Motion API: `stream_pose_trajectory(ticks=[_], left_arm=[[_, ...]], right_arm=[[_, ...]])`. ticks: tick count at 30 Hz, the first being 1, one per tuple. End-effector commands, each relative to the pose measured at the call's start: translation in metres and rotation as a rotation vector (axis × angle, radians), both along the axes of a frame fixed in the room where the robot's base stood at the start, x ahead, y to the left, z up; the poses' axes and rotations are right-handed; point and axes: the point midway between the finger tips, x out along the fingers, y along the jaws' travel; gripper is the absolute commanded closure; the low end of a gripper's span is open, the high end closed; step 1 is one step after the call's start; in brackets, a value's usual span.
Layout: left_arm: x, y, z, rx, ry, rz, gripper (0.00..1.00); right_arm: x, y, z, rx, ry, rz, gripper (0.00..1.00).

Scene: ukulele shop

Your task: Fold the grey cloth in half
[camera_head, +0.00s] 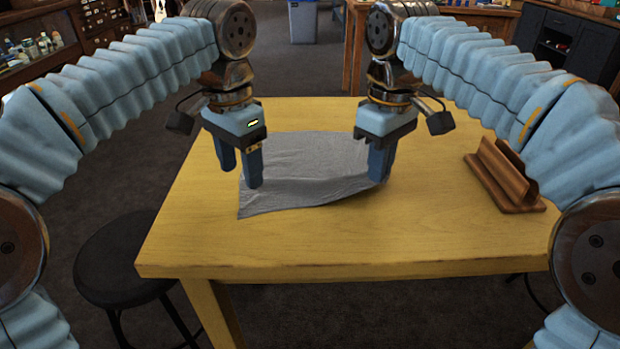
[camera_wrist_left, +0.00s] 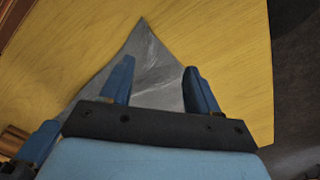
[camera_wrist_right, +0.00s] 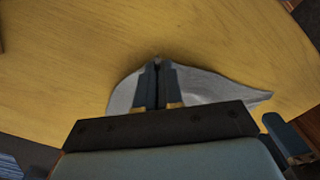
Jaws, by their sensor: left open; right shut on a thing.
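The grey cloth (camera_head: 310,180) lies on the yellow table, with one corner pointing toward the front left. My left gripper (camera_head: 240,178) is open above the left part of the cloth. In the left wrist view the cloth (camera_wrist_left: 155,75) shows between and beyond the open fingers (camera_wrist_left: 158,82). My right gripper (camera_head: 380,172) is shut on the right edge of the cloth, which looks slightly lifted there. In the right wrist view the closed fingers (camera_wrist_right: 157,88) pinch the cloth (camera_wrist_right: 205,88). Part of the cloth is hidden behind both grippers.
A brown wooden stand (camera_head: 505,178) sits on the table's right side. A black stool (camera_head: 120,260) stands at the table's left.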

Motion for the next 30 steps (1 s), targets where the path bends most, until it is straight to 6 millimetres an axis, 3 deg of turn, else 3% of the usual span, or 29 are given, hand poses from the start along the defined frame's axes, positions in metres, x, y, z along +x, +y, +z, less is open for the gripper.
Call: stream_pose_trajectory(ticks=[6, 13, 20, 30], left_arm=[[0.0, 0.0, 0.0, 0.0, 0.0, 0.0, 0.36], [0.0, 0.0, 0.0, 0.0, 0.0, 0.0, 0.01], [0.0, 0.0, 0.001, 0.0, 0.0, 0.0, 0.0], [0.001, -0.001, 0.034, -0.001, -0.001, -0.001, 0.0]], right_arm=[[0.0, 0.0, 0.0, 0.0, 0.0, 0.0, 1.0], [0.0, 0.0, 0.0, 0.0, 0.0, 0.0, 1.0], [0.0, 0.0, 0.001, 0.0, 0.0, 0.0, 1.0], [0.0, 0.0, 0.013, 0.0, 0.0, 0.0, 1.0]])
